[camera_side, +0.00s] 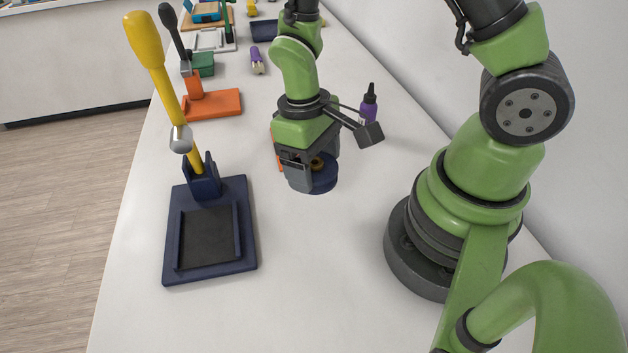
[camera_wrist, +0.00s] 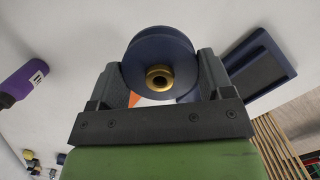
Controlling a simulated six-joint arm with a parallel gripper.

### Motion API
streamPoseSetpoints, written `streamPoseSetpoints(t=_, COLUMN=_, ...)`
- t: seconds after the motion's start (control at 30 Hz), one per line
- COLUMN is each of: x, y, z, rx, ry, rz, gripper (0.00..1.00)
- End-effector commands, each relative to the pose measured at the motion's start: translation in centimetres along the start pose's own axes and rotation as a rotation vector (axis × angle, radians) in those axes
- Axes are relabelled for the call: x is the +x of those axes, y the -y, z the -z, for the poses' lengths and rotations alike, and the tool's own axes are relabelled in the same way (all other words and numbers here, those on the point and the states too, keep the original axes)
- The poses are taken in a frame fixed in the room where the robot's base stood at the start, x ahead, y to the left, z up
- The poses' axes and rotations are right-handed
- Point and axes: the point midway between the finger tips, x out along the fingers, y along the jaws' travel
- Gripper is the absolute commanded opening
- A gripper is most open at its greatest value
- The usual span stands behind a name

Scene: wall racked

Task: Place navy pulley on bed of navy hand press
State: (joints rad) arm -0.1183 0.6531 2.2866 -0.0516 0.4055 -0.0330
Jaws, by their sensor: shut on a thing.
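The navy pulley (camera_wrist: 160,55) with a brass hub is between the two fingers of my gripper (camera_wrist: 161,84) in the wrist view. My gripper (camera_side: 308,178) is shut on it; in the side view the pulley (camera_side: 323,181) shows under the fingers, low over the table. I cannot tell if it touches the table. The navy hand press (camera_side: 206,183) stands to the left, with a yellow-handled lever raised. Its dark flat bed (camera_side: 208,238) is empty. The bed also shows in the wrist view (camera_wrist: 262,66) at the right.
An orange press (camera_side: 212,104) with a dark lever stands behind the navy press. A purple bottle (camera_side: 368,105) stands behind my gripper on the right. Several small things lie at the far end. The table between gripper and navy press is clear.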

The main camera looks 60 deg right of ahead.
Motion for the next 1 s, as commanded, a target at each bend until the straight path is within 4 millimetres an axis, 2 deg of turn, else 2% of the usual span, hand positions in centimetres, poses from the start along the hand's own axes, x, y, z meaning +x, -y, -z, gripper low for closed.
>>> streamPoseSetpoints(t=0.1, x=-1.5, y=0.0, z=-0.1, rx=-0.001, ry=-0.005, rz=0.001, gripper=0.34)
streamPoseSetpoints(t=0.33, x=-2.5, y=0.1, z=-0.3, rx=-0.015, ry=-0.001, rz=-0.002, gripper=0.34)
streamPoseSetpoints(t=0.47, x=-2.5, y=1.1, z=0.6, rx=-0.171, ry=-0.001, rz=-0.026, gripper=0.34)
streamPoseSetpoints(t=0.57, x=-2.5, y=2.8, z=1.9, rx=-0.432, ry=-0.001, rz=-0.066, gripper=0.34)
streamPoseSetpoints(t=0.8, x=-2.4, y=8.6, z=4.9, rx=-1.237, ry=-0.002, rz=-0.189, gripper=0.34)
streamPoseSetpoints(t=1.0, x=-2.2, y=12.1, z=5.7, rx=-1.678, ry=-0.001, rz=-0.255, gripper=0.34)
